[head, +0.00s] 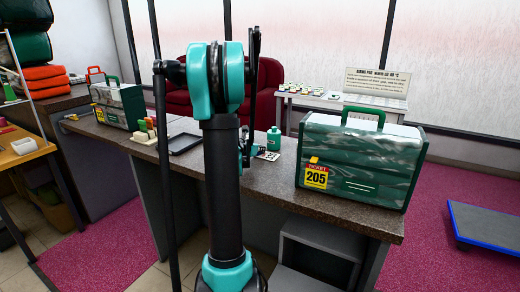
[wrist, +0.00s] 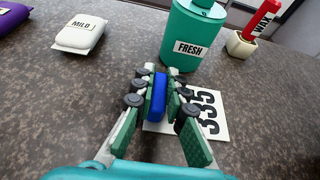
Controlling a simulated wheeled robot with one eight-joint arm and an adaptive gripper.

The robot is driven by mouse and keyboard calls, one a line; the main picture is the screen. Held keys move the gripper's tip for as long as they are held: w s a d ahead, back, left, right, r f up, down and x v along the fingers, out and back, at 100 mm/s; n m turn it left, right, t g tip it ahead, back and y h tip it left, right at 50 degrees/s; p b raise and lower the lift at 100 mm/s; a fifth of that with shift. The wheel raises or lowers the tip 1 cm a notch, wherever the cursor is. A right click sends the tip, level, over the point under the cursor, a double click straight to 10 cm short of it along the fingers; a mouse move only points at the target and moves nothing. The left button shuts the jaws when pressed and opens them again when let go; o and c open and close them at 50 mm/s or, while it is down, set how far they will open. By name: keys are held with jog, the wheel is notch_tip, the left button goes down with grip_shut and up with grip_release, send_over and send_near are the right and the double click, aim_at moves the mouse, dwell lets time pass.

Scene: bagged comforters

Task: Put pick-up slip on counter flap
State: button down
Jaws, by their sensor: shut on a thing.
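My gripper (wrist: 158,98) is shut on a small blue block (wrist: 158,95), which sits between its padded fingers. A white slip (wrist: 212,103) printed 335 shows just behind and to the right of the fingers, partly hidden by them. Whether the blue block is joined to the slip, and whether the slip touches the counter, I cannot tell. In the head view the slip (head: 268,156) is by the speckled counter top (head: 250,181), and my arm hides most of the gripper. I cannot pick out a separate counter flap.
A teal FRESH bottle (wrist: 192,35) stands close behind the gripper. A white MILD packet (wrist: 80,34) and a pot with a red WAX stick (wrist: 241,46) are nearby. A green bagged comforter ticketed 205 (head: 362,160) stands right; a black tray (head: 186,144) lies left.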

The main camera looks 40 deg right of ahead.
jog(key=c, duration=1.6)
grip_release()
jog(key=shift+o, duration=0.2)
